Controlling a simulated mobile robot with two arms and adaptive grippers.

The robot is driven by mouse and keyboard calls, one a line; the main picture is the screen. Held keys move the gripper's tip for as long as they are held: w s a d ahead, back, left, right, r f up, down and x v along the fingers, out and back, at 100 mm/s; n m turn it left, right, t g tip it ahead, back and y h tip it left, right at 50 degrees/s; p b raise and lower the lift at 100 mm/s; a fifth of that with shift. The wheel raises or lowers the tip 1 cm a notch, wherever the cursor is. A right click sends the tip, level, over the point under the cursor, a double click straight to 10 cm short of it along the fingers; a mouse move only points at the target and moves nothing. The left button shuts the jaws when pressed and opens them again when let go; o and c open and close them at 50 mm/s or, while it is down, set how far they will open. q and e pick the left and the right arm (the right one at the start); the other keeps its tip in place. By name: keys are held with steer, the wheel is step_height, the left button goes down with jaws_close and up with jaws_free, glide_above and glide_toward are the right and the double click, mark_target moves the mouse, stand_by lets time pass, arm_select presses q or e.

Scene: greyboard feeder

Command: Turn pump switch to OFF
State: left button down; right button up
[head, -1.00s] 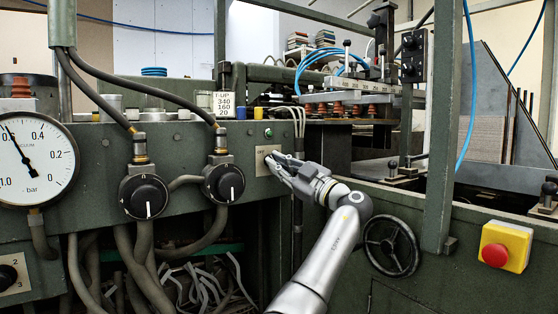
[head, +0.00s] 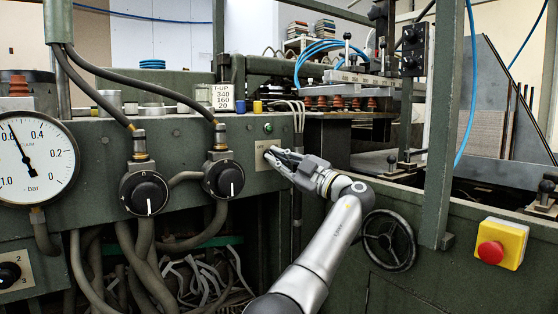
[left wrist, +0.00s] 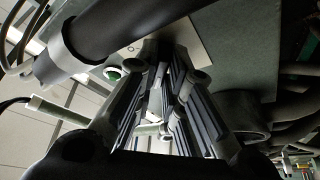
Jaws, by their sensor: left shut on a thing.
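The pump switch sits on a small pale plate (head: 263,152) marked with what looks like OFF, at the right end of the green panel. My left gripper (head: 274,156) is at this plate, its fingers closed around the switch. The fingers hide the switch's knob, so its setting cannot be read. In the left wrist view my left gripper's fingers (left wrist: 165,85) reach up to the pale plate (left wrist: 190,48). My right gripper is not in view.
Two black round knobs (head: 144,193) with cables and a vacuum gauge (head: 35,160) are to the left. A green button (head: 268,127) is just above the plate. A black handwheel (head: 389,240) and a red stop button (head: 491,252) are to the right.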

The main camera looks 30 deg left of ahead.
arm_select(q)
steer(key=c, duration=1.5)
jaws_free()
steer(key=v, duration=1.2)
steer(key=shift+f, duration=0.15)
